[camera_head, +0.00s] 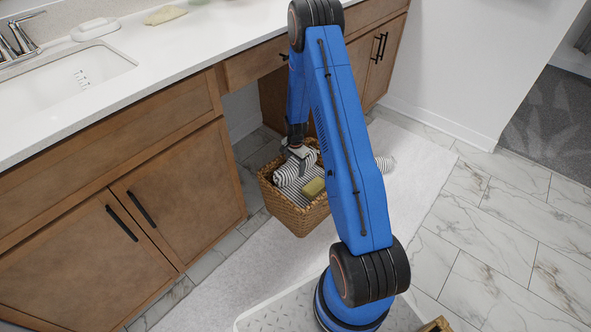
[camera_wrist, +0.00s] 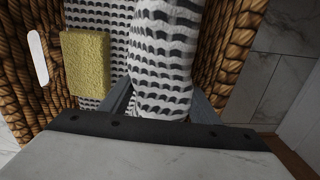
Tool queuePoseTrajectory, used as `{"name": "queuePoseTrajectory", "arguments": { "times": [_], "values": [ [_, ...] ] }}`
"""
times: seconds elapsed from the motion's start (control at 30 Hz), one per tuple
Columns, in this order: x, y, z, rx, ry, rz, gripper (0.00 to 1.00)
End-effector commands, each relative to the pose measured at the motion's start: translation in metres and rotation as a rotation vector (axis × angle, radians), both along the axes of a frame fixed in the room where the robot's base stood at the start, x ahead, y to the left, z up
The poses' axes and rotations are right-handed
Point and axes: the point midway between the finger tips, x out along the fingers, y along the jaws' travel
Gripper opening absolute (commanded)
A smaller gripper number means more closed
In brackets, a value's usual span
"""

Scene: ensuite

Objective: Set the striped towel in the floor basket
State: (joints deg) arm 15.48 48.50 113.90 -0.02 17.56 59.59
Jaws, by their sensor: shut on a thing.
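The striped towel (camera_wrist: 163,55) is a rolled white cloth with dark stripes. My gripper (camera_wrist: 160,105) is shut on it, one finger on each side of the roll. In the head view, my gripper (camera_head: 299,153) and the towel (camera_head: 289,174) are at the wicker floor basket (camera_head: 284,215), within its rim. The basket's woven wall also shows in the wrist view (camera_wrist: 240,45). Whether the towel touches the basket's bottom is hidden. A yellow sponge-like block (camera_wrist: 86,64) lies in the basket, left of the towel in the wrist view, on striped cloth.
The basket stands on a pale mat (camera_head: 229,282), close to the wooden vanity (camera_head: 185,185). A soap dish (camera_head: 95,29) and a folded cloth (camera_head: 165,15) lie on the counter. Tiled floor (camera_head: 500,240) at the right is clear.

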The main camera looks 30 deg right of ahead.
Motion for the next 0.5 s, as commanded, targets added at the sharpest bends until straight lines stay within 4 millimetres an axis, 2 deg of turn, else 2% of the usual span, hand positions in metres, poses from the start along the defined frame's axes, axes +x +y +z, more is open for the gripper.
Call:
{"name": "queuePoseTrajectory", "arguments": {
  "times": [0.1,0.47,0.5],
  "values": [
    [-0.0002,0.0000,-0.0111,0.000,0.001,0.000,0.28],
    [-0.0003,0.0001,-0.0144,0.000,0.001,0.000,0.28],
    [-0.0003,0.0001,-0.0143,0.000,0.001,0.000,0.63]
  ]
}}
